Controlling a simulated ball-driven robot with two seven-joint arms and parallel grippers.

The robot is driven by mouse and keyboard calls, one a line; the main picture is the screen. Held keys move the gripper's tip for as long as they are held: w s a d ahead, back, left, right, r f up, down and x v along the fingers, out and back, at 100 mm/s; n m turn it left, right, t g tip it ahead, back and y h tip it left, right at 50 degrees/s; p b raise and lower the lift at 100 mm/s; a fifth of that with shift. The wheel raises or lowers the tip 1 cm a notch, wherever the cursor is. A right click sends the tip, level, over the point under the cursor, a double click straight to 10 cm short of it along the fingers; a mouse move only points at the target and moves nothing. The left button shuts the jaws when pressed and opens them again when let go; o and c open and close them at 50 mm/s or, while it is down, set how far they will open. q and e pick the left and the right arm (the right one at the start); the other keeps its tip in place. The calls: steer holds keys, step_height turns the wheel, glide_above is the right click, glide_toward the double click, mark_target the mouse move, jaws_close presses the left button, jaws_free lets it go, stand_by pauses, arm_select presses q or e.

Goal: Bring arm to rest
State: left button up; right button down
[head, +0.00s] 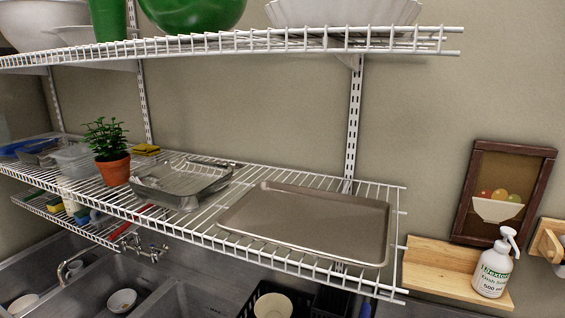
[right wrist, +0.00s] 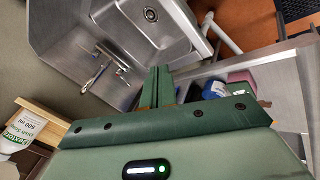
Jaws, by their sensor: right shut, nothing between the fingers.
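My right gripper (right wrist: 157,87) shows in the right wrist view as green fingers below the sink. Its fingers are together with nothing between them. It does not show in the head view. My left gripper is in neither view. The head view shows the wire shelf (head: 200,236) and the wall, with no arm of mine in it.
A metal tray (head: 305,222), a glass dish (head: 180,180) and a potted plant (head: 107,150) stand on the wire shelf. A soap bottle (head: 493,265) stands on a wooden ledge (head: 440,268) at right. The steel sink (right wrist: 150,25) is in the right wrist view.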

steer(key=s+a+f+g+y+b, duration=0.1)
steer(key=s+f+b, duration=0.25)
steer(key=f, duration=0.65)
steer(key=s+a+f+m+g+b, duration=0.15)
steer(key=f+b, duration=0.25)
steer(key=f, duration=0.7)
steer(key=s+f+n+y+b, duration=0.1)
steer(key=s+f+b, duration=0.25)
steer(key=f, duration=0.65)
steer(key=s+f+m+g+b, duration=0.1)
steer(key=s+f+b, duration=0.4)
steer(key=s+f, duration=0.3)
steer(key=s+f+m+g+y+b, duration=0.1)
steer(key=s+f+b, duration=0.5)
steer(key=f, duration=0.8)
steer(key=shift+s+d+f+m, duration=0.25)
steer(key=shift+s+m, duration=0.3)
steer(key=shift+s, duration=0.65)
